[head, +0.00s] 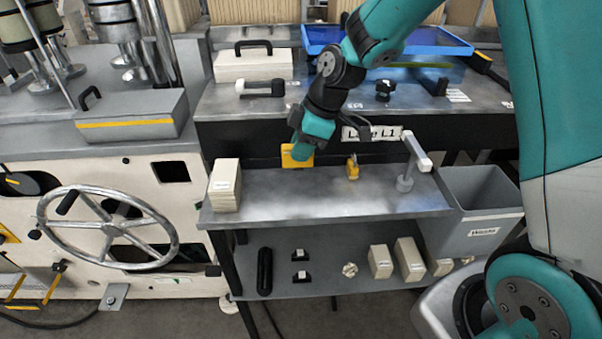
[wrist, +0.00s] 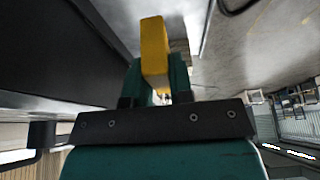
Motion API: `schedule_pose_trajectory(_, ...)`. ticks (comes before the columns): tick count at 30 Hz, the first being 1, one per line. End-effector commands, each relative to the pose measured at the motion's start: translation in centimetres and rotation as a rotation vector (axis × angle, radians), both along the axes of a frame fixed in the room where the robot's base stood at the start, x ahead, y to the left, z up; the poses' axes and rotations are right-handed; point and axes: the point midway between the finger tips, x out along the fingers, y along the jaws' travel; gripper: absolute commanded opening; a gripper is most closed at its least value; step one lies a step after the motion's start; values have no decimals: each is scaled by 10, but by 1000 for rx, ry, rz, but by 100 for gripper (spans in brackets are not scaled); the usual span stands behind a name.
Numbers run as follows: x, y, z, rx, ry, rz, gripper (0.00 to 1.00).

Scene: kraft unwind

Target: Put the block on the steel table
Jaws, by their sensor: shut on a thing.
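My gripper (head: 305,146) is over the back left part of the steel table (head: 300,202) in the head view. It is shut on a yellow block (head: 296,157), which sticks out beyond the fingers. In the wrist view the yellow block (wrist: 155,48) stands between the teal fingers of my gripper (wrist: 157,82). I cannot tell from the head view whether the block's lower edge touches the tabletop. The middle and front of the tabletop are bare.
A stack of beige boxes (head: 226,186) stands at the table's left end. A small yellow item (head: 352,168) and a grey post with a white head (head: 406,174) stand to the right. A grey bin (head: 481,210) adjoins the right end. A dark machine front rises behind.

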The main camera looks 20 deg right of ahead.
Motion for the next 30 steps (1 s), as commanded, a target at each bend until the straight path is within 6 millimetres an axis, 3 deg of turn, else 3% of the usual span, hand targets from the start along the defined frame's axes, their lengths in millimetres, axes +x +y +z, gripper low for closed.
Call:
schedule_pose_trajectory(3, -1, 1, -24, -1, 3, 1, 0)
schedule_pose_trajectory(15, 0, 3, -71, 1, 2, 4, 0)
schedule_pose_trajectory(27, 1, 3, -81, 0, -2, 5, 0)
schedule_pose_trajectory(28, 0, 3, -81, 0, -2, 5, 23)
schedule_pose_trajectory(30, 0, 3, -80, 0, -2, 5, 39)
